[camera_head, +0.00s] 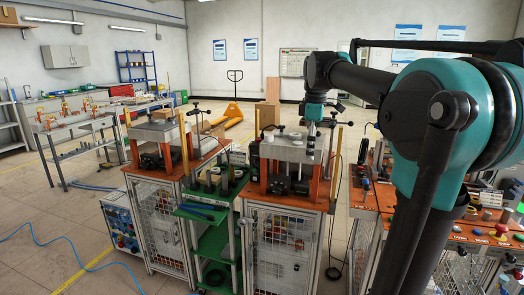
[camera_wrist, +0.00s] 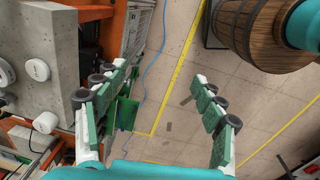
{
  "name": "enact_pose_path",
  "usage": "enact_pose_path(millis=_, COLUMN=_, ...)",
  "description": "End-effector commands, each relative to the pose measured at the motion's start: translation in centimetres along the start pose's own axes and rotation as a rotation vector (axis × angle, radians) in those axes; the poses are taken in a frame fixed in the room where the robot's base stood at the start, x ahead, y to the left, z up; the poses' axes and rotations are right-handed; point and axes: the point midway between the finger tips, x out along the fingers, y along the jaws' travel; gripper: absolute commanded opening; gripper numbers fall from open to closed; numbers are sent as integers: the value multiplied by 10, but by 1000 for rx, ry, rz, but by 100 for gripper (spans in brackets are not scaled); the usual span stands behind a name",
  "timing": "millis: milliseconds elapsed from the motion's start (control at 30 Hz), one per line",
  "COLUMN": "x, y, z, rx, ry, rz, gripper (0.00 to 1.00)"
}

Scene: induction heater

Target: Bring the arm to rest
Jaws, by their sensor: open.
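My gripper (camera_wrist: 158,75) is open and empty in the wrist view, its two green-padded fingers wide apart with floor visible between them. In the head view my teal and black arm (camera_head: 440,110) fills the right side, bent at the elbow. Its far end hangs beside the right-hand heater station (camera_head: 285,150), and the fingers are too small to make out there. The station's grey block (camera_wrist: 40,45) lies left of my left finger in the wrist view, with white round pieces (camera_wrist: 36,70) on it. I cannot tell the gap between finger and block.
A second station (camera_head: 158,135) and a green shelf cart (camera_head: 210,210) stand to the left. A control bench (camera_head: 490,235) stands under my arm at right. A wooden barrel (camera_wrist: 255,35) shows at upper right in the wrist view. Open floor (camera_head: 60,220) lies front left.

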Motion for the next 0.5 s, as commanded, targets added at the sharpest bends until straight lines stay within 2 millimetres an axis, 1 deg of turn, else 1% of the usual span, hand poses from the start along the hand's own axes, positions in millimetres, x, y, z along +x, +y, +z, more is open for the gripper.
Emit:
enact_pose_path(millis=33, x=14, y=-5, z=3, rx=45, ry=3, rz=9, gripper=70)
enact_pose_path(millis=67, x=22, y=-7, z=5, rx=77, ry=6, rz=16, gripper=70)
enact_pose_path(millis=167, x=57, y=-18, z=11, rx=204, ry=17, rz=42, gripper=70)
enact_pose_path(millis=267, x=102, y=-38, z=21, rx=370, ry=38, rz=74, gripper=70)
enact_pose_path(millis=300, x=121, y=-47, z=26, rx=443, ry=49, rz=89, gripper=70)
enact_pose_path(millis=367, x=149, y=-63, z=33, rx=552, ry=66, rz=108, gripper=70)
enact_pose_path(millis=400, x=168, y=-76, z=39, rx=624, ry=79, rz=120, gripper=70)
enact_pose_path(millis=467, x=195, y=-95, z=46, rx=733, ry=100, rz=137, gripper=70)
enact_pose_path(millis=500, x=212, y=-108, z=52, rx=806, ry=116, rz=147, gripper=70)
